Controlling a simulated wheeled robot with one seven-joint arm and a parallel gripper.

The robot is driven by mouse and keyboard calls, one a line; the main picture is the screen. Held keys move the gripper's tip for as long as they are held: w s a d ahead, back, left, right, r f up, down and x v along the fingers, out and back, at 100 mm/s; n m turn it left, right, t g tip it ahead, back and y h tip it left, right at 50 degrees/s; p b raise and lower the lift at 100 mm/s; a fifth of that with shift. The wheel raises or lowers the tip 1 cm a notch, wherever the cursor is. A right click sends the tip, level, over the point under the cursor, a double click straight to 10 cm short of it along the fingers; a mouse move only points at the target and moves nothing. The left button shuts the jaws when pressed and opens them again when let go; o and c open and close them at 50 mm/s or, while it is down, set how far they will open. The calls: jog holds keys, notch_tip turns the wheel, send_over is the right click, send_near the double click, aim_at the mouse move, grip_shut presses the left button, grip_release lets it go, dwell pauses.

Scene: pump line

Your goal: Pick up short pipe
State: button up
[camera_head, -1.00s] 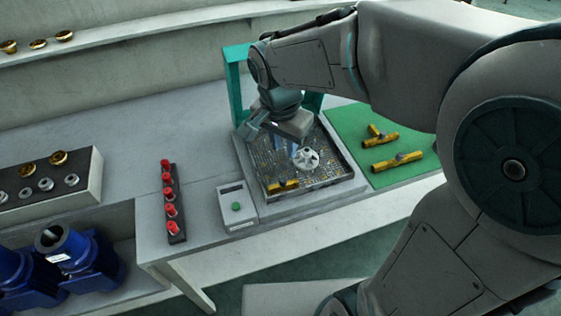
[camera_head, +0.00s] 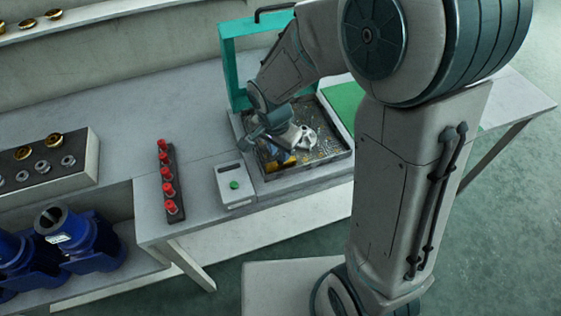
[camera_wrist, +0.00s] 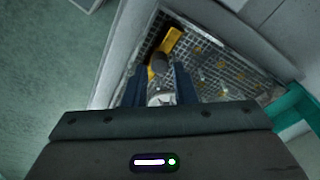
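A short yellow pipe piece (camera_head: 287,160) lies near the front left of the gridded metal tray (camera_head: 333,158). In the wrist view the yellow pipe (camera_wrist: 172,42) lies just beyond my fingertips, with its dark round part (camera_wrist: 158,63) between their lines. My gripper (camera_wrist: 159,70) is open, its two blue fingers apart with nothing held. In the head view my gripper (camera_head: 277,151) is low over the tray beside the pipe, partly hiding it. Whether the fingers touch the pipe cannot be told.
A white wheel-like part (camera_head: 305,138) lies in the tray close to my gripper. A teal frame (camera_head: 229,75) stands behind the tray. A button box (camera_head: 235,185) and a rack of red parts (camera_head: 170,188) stand to the left.

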jog(key=shift+w+d+f, duration=0.15)
jog(key=shift+f, duration=1.15)
grip_shut()
jog(key=shift+r, duration=0.5)
jog(key=r, duration=0.3)
jog(key=shift+d+r, duration=0.3)
jog(key=s+d+r+p, duration=0.1)
jog(key=d+r+p, duration=0.1)
jog(key=d+r, duration=0.9)
jog(key=shift+s+r+p, duration=0.2)
jog(key=shift+r+p, duration=0.05)
jog(key=shift+p, duration=0.1)
